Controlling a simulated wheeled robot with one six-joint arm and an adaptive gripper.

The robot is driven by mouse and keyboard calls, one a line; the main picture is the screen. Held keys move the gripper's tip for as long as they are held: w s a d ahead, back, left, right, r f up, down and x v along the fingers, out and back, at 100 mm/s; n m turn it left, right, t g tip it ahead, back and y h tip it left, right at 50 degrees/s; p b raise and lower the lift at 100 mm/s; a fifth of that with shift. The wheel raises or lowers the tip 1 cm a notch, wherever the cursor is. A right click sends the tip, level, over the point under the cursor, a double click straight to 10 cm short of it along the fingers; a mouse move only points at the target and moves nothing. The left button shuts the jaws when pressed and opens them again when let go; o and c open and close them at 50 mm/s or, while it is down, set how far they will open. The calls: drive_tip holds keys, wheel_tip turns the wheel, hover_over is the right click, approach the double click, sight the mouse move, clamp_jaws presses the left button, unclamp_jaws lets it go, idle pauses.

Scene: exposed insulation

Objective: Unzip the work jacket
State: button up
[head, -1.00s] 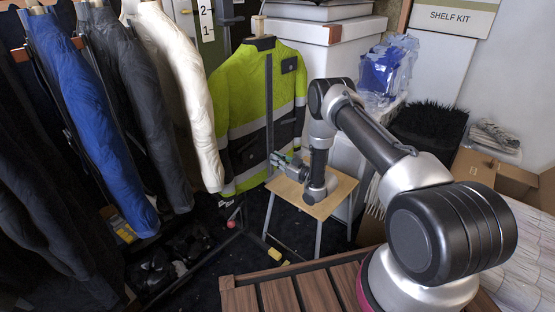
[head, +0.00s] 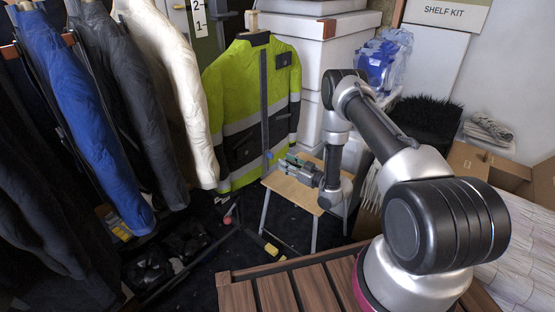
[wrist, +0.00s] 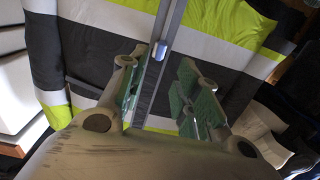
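The work jacket (head: 238,85) is yellow-green with dark panels and pale grey bands, and hangs upright in the head view. A grey zip strip (head: 264,90) runs down its front; no opening shows along it. A small blue-grey zip pull (head: 268,155) sits low on the strip. In the wrist view the jacket (wrist: 222,22) fills the background, and the zip pull (wrist: 160,51) shows just beyond the fingertips, nearer the left finger. My gripper (wrist: 160,75) is open, its green-padded fingers apart with nothing held. In the head view my gripper (head: 284,161) is just right of the zip pull.
A small wooden-topped stool (head: 290,192) stands below my gripper. White, grey and blue jackets (head: 75,110) hang at the left. White boxes (head: 310,50) stand behind, and a slatted wooden surface (head: 290,290) lies in front.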

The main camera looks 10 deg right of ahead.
drive_tip(key=shift+v, duration=2.05)
